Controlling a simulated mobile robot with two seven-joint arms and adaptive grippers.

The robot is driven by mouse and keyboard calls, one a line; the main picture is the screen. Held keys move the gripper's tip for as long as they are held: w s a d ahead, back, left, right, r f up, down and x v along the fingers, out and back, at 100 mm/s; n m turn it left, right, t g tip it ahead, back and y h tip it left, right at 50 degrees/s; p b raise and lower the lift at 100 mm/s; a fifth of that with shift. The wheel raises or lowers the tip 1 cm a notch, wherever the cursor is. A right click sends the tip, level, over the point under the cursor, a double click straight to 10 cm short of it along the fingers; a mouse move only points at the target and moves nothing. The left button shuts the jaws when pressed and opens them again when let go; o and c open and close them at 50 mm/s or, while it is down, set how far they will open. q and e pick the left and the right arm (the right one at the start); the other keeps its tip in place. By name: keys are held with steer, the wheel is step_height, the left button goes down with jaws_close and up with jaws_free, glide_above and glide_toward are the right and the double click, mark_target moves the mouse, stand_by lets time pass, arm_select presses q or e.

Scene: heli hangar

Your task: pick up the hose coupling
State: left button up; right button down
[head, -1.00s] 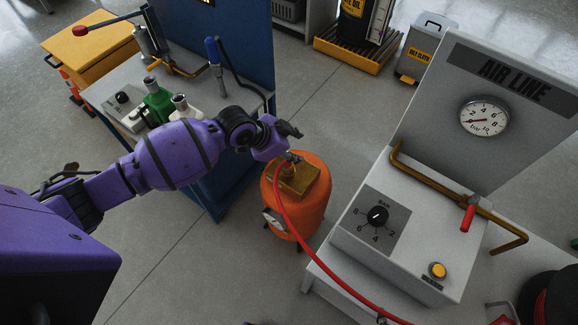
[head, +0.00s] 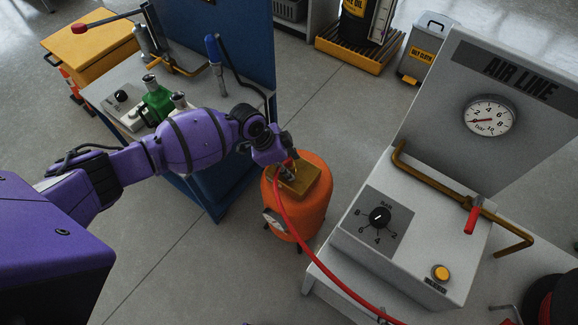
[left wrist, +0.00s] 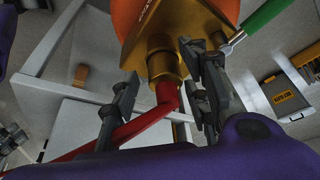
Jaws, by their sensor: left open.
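The orange air tank (head: 312,205) stands on the floor between the benches, with a brass block (head: 298,185) on top. In the left wrist view a round brass fitting (left wrist: 163,64) meets the end of the red hose (left wrist: 168,95); this looks like the hose coupling. The red hose (head: 284,215) runs down to the air line bench. My left gripper (head: 284,168) is over the tank top and hides most of the coupling in the head view. In the left wrist view my left gripper (left wrist: 162,100) is open, one finger either side of the hose end. Contact cannot be told.
The air line console (head: 410,235) with its gauge (head: 490,116) stands to the right. A blue-sided bench with a green bottle (head: 157,100) is on the left, under my arm. A green handle (left wrist: 268,16) shows near the right finger. Floor behind the tank is clear.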

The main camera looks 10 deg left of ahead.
arm_select(q)
jaws_close()
steer(key=shift+r, duration=0.15)
